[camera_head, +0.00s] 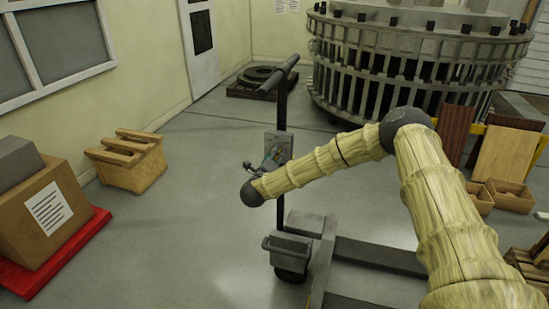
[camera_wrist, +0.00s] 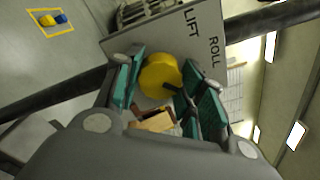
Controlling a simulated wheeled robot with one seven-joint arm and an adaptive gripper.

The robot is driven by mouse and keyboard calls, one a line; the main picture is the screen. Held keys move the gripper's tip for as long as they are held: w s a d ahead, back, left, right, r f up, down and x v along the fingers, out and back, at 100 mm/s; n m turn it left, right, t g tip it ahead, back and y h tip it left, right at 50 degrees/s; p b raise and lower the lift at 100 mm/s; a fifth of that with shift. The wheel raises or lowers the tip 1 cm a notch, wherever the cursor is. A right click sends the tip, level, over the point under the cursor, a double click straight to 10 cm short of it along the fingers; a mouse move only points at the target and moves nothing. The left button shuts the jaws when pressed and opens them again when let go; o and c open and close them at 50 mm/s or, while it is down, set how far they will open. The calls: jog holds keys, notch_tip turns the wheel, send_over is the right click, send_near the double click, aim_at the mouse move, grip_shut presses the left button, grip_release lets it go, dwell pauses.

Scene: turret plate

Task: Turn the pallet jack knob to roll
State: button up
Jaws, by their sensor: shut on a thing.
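The pallet jack (camera_head: 283,100) stands upright in the middle of the head view, with a dark handle column and a small grey plate (camera_head: 285,140) on it. In the wrist view the plate (camera_wrist: 212,22) bears the words LIFT and ROLL. The round yellow knob (camera_wrist: 160,75) is between the teal pads of my gripper (camera_wrist: 164,82), which is shut on it. In the head view my gripper (camera_head: 268,160) is at the plate, and the knob is too small to make out there. I cannot tell which word the knob points at.
A carton (camera_head: 45,205) on a red base and a slatted wooden crate (camera_head: 130,165) stand at left. The jack's forks (camera_head: 365,255) extend low to the right. A large round turret (camera_head: 415,70) stands behind. Wooden boxes (camera_head: 510,195) are at right. The floor left of the jack is clear.

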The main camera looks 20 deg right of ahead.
jog(key=shift+n+b, duration=0.85)
jog(key=shift+n, duration=3.55)
jog(key=shift+f+n, duration=0.1)
jog(key=shift+n, duration=0.2)
jog(key=o, duration=1)
jog(key=shift+s, duration=0.1)
jog(key=v, duration=1.2)
